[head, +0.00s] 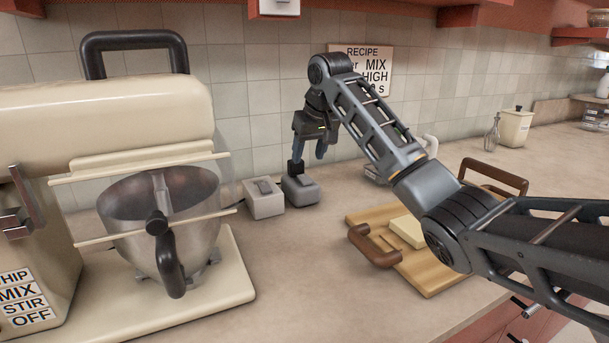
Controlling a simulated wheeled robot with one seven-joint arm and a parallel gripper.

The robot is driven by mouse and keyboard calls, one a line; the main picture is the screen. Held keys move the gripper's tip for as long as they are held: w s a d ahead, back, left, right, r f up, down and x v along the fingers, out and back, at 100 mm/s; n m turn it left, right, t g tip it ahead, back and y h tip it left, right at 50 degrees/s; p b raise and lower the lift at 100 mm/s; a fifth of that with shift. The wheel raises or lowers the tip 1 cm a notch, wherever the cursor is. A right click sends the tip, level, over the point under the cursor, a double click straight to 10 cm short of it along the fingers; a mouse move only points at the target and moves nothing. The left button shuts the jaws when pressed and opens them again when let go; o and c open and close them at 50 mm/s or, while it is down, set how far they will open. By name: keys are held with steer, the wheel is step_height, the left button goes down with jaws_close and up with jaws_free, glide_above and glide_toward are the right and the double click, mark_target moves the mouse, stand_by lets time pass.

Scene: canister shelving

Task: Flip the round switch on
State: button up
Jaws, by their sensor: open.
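Two small switch boxes stand side by side on the counter by the tiled wall. The light grey box (264,205) has a flat rocker-like top. The darker grey box (301,193) is just to its right. My gripper (308,163) points down above the darker box, with its fingers apart and nothing seen between them. One dark fingertip is at or just over that box's top; I cannot tell whether it touches. No round switch shows clearly; the top of the darker box is partly hidden by the finger.
A large cream mixer (110,110) with a metal bowl (165,195) stands left of the boxes. A wooden board (440,275) with brown handles and a pale block lies right, under my arm. Bare counter (300,270) lies in front of the boxes.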

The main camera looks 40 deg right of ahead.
mark_target(304, 178)
steer(key=shift+d+p+x, duration=0.15)
steer(key=shift+x, duration=1.7)
steer(key=shift+d+p+x, duration=0.15)
steer(key=shift+x, duration=1.7)
steer(key=shift+s, duration=0.15)
